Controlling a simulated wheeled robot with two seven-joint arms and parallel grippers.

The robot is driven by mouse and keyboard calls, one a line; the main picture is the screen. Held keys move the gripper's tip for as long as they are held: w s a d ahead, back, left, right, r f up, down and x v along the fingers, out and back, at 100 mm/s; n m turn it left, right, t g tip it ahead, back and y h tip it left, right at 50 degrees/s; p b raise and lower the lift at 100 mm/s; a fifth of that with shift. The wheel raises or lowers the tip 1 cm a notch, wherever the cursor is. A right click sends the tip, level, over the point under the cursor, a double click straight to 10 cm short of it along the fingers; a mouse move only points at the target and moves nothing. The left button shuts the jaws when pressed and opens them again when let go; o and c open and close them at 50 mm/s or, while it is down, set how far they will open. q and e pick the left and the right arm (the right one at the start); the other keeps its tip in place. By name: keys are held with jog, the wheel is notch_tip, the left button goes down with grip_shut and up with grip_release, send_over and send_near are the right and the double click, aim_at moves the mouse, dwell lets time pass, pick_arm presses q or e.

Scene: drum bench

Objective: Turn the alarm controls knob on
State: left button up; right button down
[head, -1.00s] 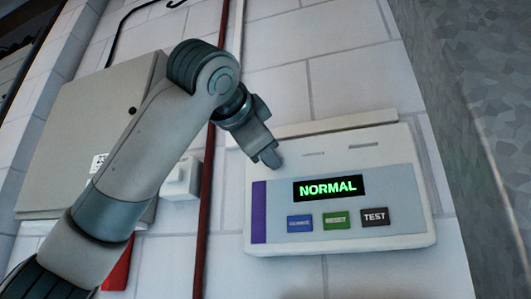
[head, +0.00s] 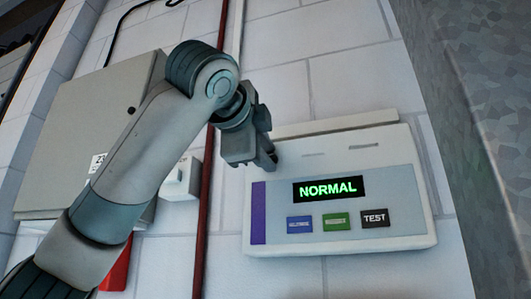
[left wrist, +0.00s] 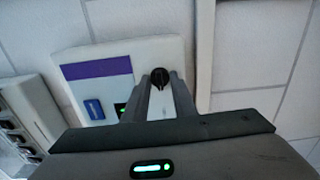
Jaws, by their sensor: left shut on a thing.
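The alarm control box (head: 420,215) is a white wall panel with a grey-blue face. Its display (head: 328,188) reads NORMAL in green. My left gripper (head: 270,158) is at the panel's upper left corner, with its fingers pointing at the box. In the left wrist view, a small round black knob (left wrist: 160,77) sits between the tips of my left gripper (left wrist: 161,82), which is shut on it. In the head view the knob is hidden by the gripper. A purple strip (head: 258,212) also shows in the left wrist view (left wrist: 97,69). My right gripper is not in view.
Blue (head: 299,224), green (head: 336,221) and black TEST (head: 375,218) buttons sit below the display. A dark red pipe (head: 204,200) runs down the wall left of the box. A grey cabinet (head: 75,130) and a small white box (head: 180,180) are farther left.

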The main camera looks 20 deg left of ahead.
pick_arm(q)
jog(key=o, duration=1)
jog(key=shift+d, duration=0.1)
jog(key=s+b, duration=0.2)
jog(key=s, duration=0.3)
jog(key=s+b, duration=0.3)
jog(key=s, duration=0.3)
jog(key=s+b, duration=0.2)
jog(key=s, duration=0.4)
jog(key=shift+s+a, duration=0.25)
jog(key=shift+a, duration=0.1)
